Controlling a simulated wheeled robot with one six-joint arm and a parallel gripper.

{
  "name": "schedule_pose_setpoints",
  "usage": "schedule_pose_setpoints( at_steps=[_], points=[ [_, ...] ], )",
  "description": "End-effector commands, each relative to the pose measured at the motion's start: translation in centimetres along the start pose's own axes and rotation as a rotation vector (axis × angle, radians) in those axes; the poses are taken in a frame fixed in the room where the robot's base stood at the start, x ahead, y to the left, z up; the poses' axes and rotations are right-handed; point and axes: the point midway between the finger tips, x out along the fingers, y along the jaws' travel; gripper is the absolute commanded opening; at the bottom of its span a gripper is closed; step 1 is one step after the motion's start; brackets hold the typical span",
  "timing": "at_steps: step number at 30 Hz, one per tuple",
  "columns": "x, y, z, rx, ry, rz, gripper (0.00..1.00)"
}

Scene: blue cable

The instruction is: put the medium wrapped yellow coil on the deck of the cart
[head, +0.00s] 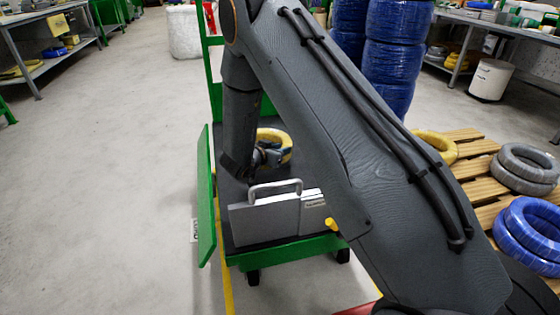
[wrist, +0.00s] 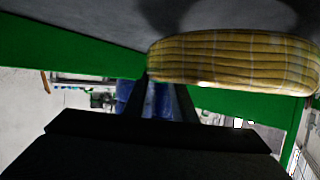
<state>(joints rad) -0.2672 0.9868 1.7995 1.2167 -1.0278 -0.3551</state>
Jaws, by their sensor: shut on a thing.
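The yellow wrapped coil (head: 276,138) is over the deck of the green cart (head: 290,252), behind a grey case. My gripper (head: 266,156) is shut on the near side of the coil. In the wrist view, which looks upside down, the coil (wrist: 235,60) shows its ribbed, clear-wrapped side close against the grey deck (wrist: 90,22). Whether it rests on the deck or hangs just over it I cannot tell. The dark fingers (wrist: 163,85) reach to the coil's left end there. My arm hides much of the cart's right side.
A grey case (head: 264,219) with a handle stands on the cart's near end. A green side panel (head: 205,195) stands at the cart's left. A pallet (head: 480,190) at right holds another yellow coil (head: 436,148), grey coils (head: 525,168) and blue coils (head: 530,232). Open floor lies left.

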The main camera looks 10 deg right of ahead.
Motion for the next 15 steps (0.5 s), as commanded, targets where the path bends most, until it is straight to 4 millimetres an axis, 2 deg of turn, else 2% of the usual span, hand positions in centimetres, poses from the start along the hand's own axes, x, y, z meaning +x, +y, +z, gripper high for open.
schedule_pose_setpoints(
  at_steps=[4,10,15],
  points=[
    [0.4,-0.1,0.7,0.004,0.004,-0.001,0.0],
    [1.4,-0.1,3.0,0.003,0.005,-0.001,0.0],
    [1.5,-0.1,3.4,0.003,0.005,-0.002,0.0]
  ],
)
